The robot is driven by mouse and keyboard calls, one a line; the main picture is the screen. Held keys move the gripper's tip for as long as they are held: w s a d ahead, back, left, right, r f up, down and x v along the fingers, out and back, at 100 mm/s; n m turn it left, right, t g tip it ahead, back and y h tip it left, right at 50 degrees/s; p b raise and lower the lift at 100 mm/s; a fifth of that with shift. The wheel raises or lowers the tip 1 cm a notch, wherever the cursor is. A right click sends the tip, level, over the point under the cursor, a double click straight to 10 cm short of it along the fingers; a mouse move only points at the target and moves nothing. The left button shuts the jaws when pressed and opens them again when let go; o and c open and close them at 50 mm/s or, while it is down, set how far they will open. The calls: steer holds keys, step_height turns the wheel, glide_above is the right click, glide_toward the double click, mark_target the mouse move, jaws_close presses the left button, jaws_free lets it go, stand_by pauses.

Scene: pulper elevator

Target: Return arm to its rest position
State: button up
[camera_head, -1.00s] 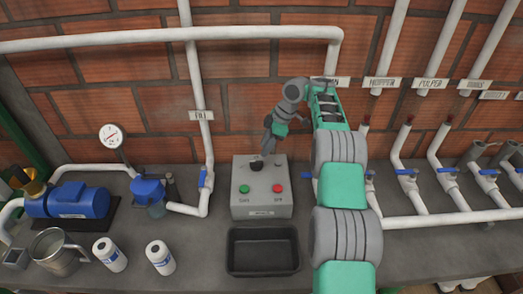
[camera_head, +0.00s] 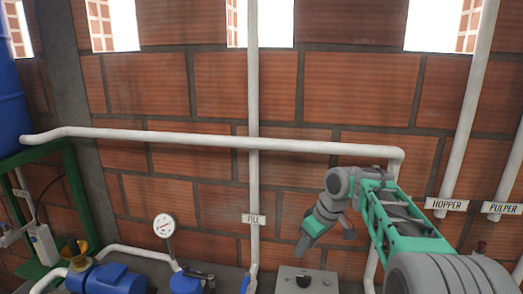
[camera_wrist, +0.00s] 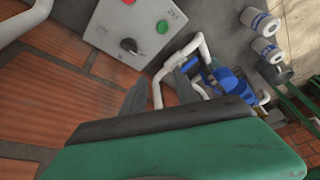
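My gripper (camera_head: 303,246) hangs at the end of my green and grey arm, in front of the brick wall and above the grey control box (camera_head: 290,272). The head view shows only the top of the box, with its black knob. In the wrist view, the box (camera_wrist: 108,38) is at the upper left, with a green button, part of a red button and the knob. My gripper's two fingers (camera_wrist: 160,88) stand apart there with nothing visible between them. They look clear of the box.
A white pipe (camera_head: 220,140) runs along the wall behind my arm, with upright pipes labelled FILL, HOPPER and PULPER. A blue pump (camera_head: 105,279) and a gauge (camera_head: 164,226) are at the lower left. White bottles (camera_wrist: 262,24) stand on the counter in the wrist view.

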steer(key=s+d+f+m+t+h, duration=0.1)
steer(key=s+m, duration=0.3)
steer(key=s, duration=0.8)
steer(key=s+d+f+m+h+b, duration=0.1)
steer(key=s+f+m+h, duration=0.1)
steer(key=s, duration=1)
steer(key=f+m, duration=0.1)
steer(key=m, duration=0.1)
steer(key=shift+d+m+t, duration=0.3)
steer(key=shift+t, duration=0.1)
